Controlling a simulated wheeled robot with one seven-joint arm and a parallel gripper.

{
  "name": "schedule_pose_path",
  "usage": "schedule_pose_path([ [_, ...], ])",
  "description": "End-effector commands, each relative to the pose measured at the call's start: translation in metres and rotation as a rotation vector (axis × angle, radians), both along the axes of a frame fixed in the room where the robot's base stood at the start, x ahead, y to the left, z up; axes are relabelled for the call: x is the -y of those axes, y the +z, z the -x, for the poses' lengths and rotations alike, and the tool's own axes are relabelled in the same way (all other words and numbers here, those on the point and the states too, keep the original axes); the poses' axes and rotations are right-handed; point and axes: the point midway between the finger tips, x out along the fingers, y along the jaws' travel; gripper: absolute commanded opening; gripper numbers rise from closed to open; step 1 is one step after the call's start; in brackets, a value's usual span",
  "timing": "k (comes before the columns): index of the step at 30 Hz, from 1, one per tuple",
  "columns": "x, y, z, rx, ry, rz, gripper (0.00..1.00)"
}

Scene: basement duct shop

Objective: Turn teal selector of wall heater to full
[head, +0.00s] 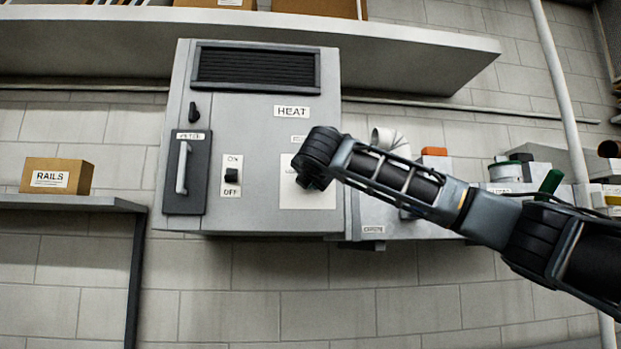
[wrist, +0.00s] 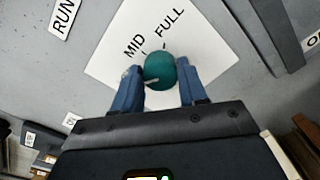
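The wall heater (head: 255,130) is a grey wall-mounted box marked HEAT. Its teal selector (wrist: 160,70) is a round knob on a white plate (wrist: 205,55) with MID and FULL printed above it. A pale mark shows on the knob's lower left side; I cannot tell surely which label it points to. My gripper (wrist: 160,80) has its two blue fingers on either side of the knob, apparently touching it. In the head view my gripper (head: 312,165) is in front of the plate and hides the selector.
Left of the plate are an ON/OFF switch (head: 231,176) and a dark door with a pale handle (head: 183,167). A shelf (head: 400,52) runs above the heater. A RAILS box (head: 57,176) stands on the left shelf. Cluttered equipment lies behind my arm at right.

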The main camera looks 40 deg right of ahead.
Motion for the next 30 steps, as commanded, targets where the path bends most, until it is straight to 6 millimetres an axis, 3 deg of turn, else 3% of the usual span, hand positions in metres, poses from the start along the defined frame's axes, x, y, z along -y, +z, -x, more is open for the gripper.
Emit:
schedule_pose_path([
  [9,0.0003,-0.0003,0.0002,-0.001,-0.001,0.0,0.11],
  [20,0.0003,-0.0015,0.0,0.035,-0.001,-0.055,0.11],
  [30,0.0001,-0.0036,-0.0004,0.176,0.001,-0.269,0.11],
])
